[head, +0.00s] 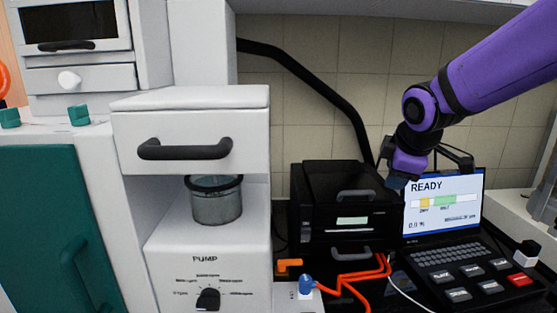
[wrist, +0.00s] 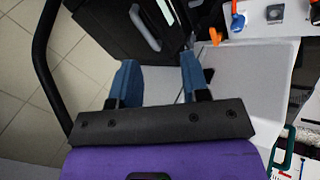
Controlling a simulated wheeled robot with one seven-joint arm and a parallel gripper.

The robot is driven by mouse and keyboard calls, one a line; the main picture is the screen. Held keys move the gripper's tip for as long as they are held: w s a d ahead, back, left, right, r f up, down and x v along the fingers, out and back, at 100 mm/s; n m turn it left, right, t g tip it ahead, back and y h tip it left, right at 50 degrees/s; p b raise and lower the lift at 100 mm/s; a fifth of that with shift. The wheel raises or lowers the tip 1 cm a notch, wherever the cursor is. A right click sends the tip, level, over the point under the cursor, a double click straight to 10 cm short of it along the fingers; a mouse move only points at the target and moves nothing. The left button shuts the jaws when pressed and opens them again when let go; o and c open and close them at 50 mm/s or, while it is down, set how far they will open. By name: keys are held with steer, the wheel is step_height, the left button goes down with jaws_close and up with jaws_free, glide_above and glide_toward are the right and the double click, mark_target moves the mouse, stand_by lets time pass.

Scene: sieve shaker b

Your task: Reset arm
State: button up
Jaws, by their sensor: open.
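My purple arm reaches in from the upper right in the head view. My gripper (head: 397,182) hangs in front of the tiled wall, between the black box-shaped device (head: 316,212) and the READY screen (head: 455,187); its fingers are mostly hidden there. In the wrist view my gripper (wrist: 158,78) shows two blue fingers spread apart with nothing between them. The black device (wrist: 119,27) with its grey handle lies beyond the fingertips in that view. I cannot tell the exact gap between gripper and device.
A white pump unit (head: 208,261) with a metal cup (head: 216,205) stands left of the black device. Orange tubing (head: 355,277) and a blue knob (head: 306,285) lie in front. A button panel (head: 480,280) is at lower right. A thick black pipe (head: 310,80) crosses the wall.

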steer(key=s+d+r+m, duration=0.1)
steer(key=s+d+m, duration=0.1)
steer(key=s+m, duration=0.5)
steer(key=s+d+r+m+g, duration=0.1)
steer(key=s+m, duration=0.6)
steer(key=s, duration=0.9)
steer(key=shift+d+r+y, duration=0.3)
steer(key=shift+d+r, duration=0.25)
steer(key=shift+d, duration=0.15)
steer(key=shift+w, duration=0.1)
